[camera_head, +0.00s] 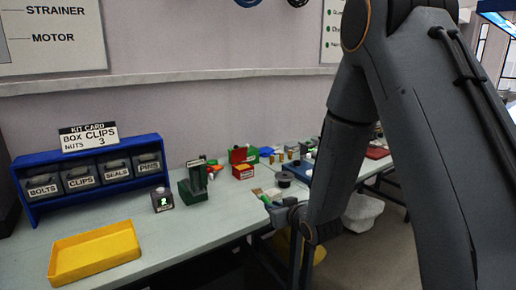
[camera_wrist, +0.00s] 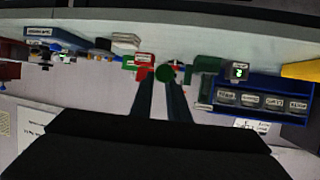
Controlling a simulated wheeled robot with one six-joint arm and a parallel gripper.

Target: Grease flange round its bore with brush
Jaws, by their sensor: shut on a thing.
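My gripper (camera_head: 274,204) is low over the front edge of the bench, at the lower end of my arm. A small green thing (camera_head: 265,199) shows at its fingertips. In the wrist view the two fingers of my gripper (camera_wrist: 162,86) reach up to a round green end (camera_wrist: 166,74), held between the tips. It looks like the end of the brush handle; its bristles are not visible. A dark round part (camera_head: 284,180) lies on the bench just beyond my gripper. It may be the flange, but its bore is too small to make out.
A yellow tray (camera_head: 95,254) and a blue rack (camera_head: 88,174) of labelled bins stand at the left. A dark green holder (camera_head: 194,187) and a red box (camera_head: 243,170) stand mid-bench. A white bin (camera_head: 362,212) is below. Bare bench lies left of my gripper.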

